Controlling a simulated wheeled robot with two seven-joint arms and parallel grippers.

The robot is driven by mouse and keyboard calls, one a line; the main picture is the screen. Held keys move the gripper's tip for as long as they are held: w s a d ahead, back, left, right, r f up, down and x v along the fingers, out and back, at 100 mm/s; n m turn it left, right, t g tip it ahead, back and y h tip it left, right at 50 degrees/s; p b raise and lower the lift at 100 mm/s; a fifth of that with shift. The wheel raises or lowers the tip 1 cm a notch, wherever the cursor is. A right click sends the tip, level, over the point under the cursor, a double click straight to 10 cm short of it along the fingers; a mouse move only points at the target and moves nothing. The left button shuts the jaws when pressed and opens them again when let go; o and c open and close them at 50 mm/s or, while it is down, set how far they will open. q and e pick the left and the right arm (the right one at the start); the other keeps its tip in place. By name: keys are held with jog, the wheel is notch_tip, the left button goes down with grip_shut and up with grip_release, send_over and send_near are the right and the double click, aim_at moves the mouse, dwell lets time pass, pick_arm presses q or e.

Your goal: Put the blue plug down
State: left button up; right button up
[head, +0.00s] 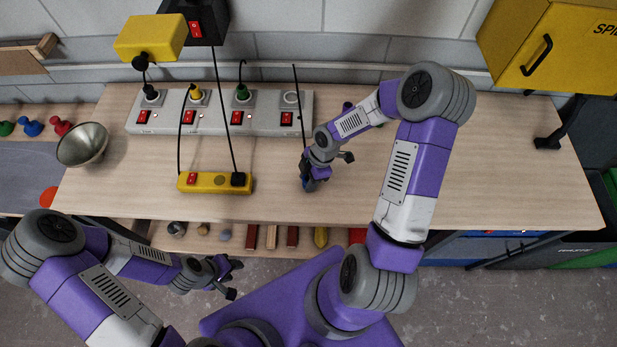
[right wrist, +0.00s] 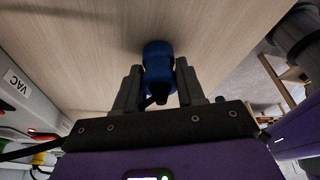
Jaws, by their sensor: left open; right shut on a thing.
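The blue plug (right wrist: 158,62) is between the fingers of my right gripper (right wrist: 160,88) in the right wrist view, with the pale wood tabletop just beyond it. In the head view my right gripper (head: 309,186) is low over the middle of the table (head: 450,180), right of the yellow power strip (head: 208,189). The fingers mostly hide the plug there. I cannot tell whether the plug touches the wood. My left gripper (head: 228,277) is open and empty, in front of the table's front edge.
A long grey socket strip (head: 267,122) with red switches stands at the back; black, yellow and green plugs are in it, and its rightmost socket looks empty. A metal bowl (head: 83,145) stands left. The tabletop right of my right arm is clear. Cables hang down behind.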

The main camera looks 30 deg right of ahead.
jog(key=o, duration=1.2)
jog(key=shift+f, duration=0.1)
jog(key=shift+c, duration=0.2)
jog(key=shift+r, duration=0.35)
jog(key=p+v, duration=0.3)
jog(key=v, duration=0.9)
jog(key=shift+r, duration=0.25)
